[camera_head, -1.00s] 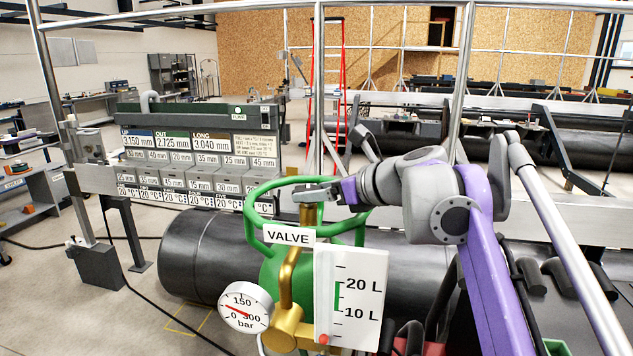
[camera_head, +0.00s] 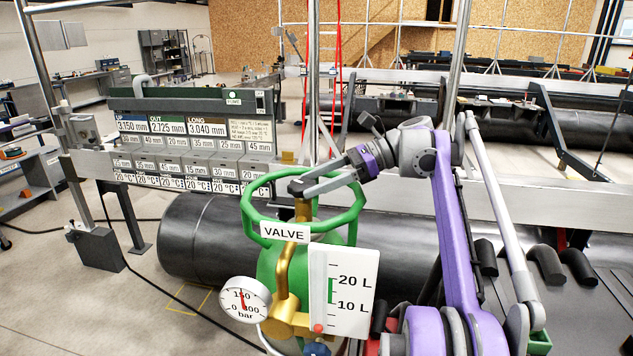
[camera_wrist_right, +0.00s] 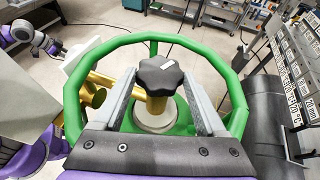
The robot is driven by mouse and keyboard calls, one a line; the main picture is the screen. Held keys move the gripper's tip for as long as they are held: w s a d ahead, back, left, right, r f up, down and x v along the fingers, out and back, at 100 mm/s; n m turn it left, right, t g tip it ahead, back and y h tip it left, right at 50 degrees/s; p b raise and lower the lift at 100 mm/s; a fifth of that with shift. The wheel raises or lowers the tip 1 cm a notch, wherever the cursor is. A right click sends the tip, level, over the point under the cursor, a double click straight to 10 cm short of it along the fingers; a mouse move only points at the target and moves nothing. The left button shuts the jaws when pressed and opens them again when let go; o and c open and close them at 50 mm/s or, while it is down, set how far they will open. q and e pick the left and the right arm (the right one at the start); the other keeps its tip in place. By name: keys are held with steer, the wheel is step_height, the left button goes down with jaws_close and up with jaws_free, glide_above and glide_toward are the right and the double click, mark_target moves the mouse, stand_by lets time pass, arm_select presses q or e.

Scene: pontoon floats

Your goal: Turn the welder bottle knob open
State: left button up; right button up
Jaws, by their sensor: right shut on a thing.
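The black star-shaped knob (camera_wrist_right: 160,76) sits on the brass valve stem inside the green guard ring (camera_wrist_right: 75,108) in the right wrist view. My right gripper (camera_wrist_right: 162,92) has one finger on each side of it and is shut on it. In the head view my right gripper (camera_head: 305,188) reaches over the green ring from the right and hides most of the knob. The VALVE label (camera_head: 285,232) hangs at the ring's front. The gauge needle (camera_head: 244,300) points up near 150. My left arm (camera_wrist_right: 38,40) shows small at the wrist view's upper left; its jaws are unclear.
A white flow scale (camera_head: 340,295) stands before the bottle, its red ball at the bottom. A black cylinder (camera_head: 200,240) lies behind. A label rack (camera_head: 190,150) and metal railing stand beyond. Open floor lies at the left.

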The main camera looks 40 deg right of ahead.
steer(key=shift+w+n+g+y, duration=0.2)
steer(key=shift+n+g+y, duration=0.2)
steer(key=shift+n+g, duration=0.3)
steer(key=shift+g, duration=0.3)
steer(key=o, duration=1.3)
